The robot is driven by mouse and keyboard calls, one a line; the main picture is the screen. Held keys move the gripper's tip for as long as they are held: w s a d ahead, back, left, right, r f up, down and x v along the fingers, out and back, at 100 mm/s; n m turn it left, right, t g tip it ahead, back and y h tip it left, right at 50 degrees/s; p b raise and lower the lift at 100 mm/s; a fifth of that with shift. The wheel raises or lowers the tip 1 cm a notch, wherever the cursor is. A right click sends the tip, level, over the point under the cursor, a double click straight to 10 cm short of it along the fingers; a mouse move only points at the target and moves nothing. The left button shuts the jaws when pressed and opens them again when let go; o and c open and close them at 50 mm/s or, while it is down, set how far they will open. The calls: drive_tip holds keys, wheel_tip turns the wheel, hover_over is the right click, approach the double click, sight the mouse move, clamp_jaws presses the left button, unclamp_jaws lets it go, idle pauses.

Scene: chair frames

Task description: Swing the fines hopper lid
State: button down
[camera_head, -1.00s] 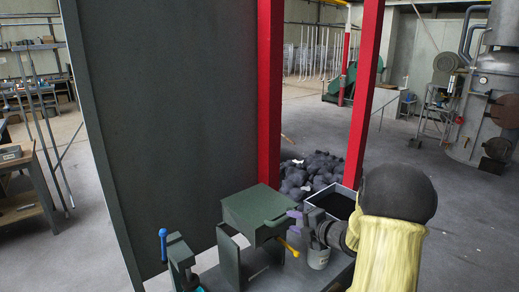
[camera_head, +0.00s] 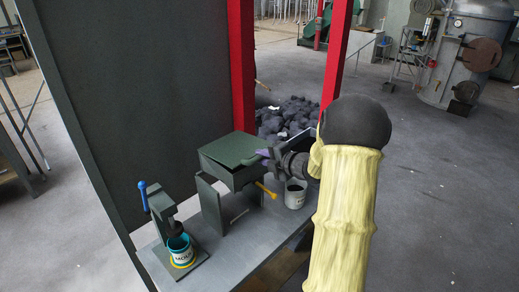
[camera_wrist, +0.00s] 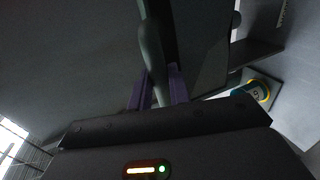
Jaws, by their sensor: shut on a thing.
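The fines hopper (camera_head: 231,178) is a dark green box on a grey stand on the bench, in the middle of the head view. Its green lid (camera_head: 234,149) lies over the top; I cannot tell whether it is slightly raised. My gripper (camera_head: 264,158), with purple fingers, is at the lid's right edge. In the wrist view, the purple fingers (camera_wrist: 158,88) are shut on a dark rounded bar, the lid's handle (camera_wrist: 152,50). The grip itself is small and partly hidden in the head view.
The grey bench (camera_head: 225,258) carries a blue-handled press (camera_head: 160,205) over a teal-and-white can (camera_head: 180,249). A yellow lever (camera_head: 266,190) and a grey bucket (camera_head: 295,194) are right of the hopper. A dark panel (camera_head: 130,100) and red posts (camera_head: 243,70) stand behind, near a dark lump pile (camera_head: 285,118).

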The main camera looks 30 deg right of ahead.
drive_tip(key=shift+w+a+r+p, duration=0.15)
drive_tip(key=shift+r+p, duration=0.2)
drive_tip(key=shift+r, duration=0.4)
drive_tip(key=shift+w+d+r+p, duration=0.1)
drive_tip(key=shift+r+p, duration=0.25)
drive_tip(key=shift+r, duration=0.4)
drive_tip(key=shift+w+a+r+p, duration=0.1)
drive_tip(key=shift+r+p, duration=0.15)
drive_tip(key=shift+r, duration=0.1)
drive_tip(key=shift+w+a+r+p, duration=0.1)
drive_tip(key=shift+r+p, duration=0.15)
drive_tip(key=shift+r, duration=0.1)
drive_tip(key=r, duration=0.1)
drive_tip(key=w+r+p, duration=0.1)
drive_tip(key=r+p, duration=0.1)
drive_tip(key=shift+w+a+r, duration=0.25)
drive_tip(key=shift+w+r, duration=0.15)
drive_tip(key=shift+w+a+r+p, duration=0.2)
drive_tip(key=shift+w+r+p, duration=0.35)
drive_tip(key=shift+r+p, duration=0.15)
drive_tip(key=shift+w+a+r+p, duration=0.25)
drive_tip(key=shift+w+r+p, duration=0.3)
drive_tip(key=shift+r, duration=0.25)
drive_tip(key=shift+w+a+r+p, duration=0.2)
drive_tip(key=shift+w+r+p, duration=0.35)
drive_tip(key=shift+r+p, duration=0.15)
drive_tip(key=shift+r, duration=0.1)
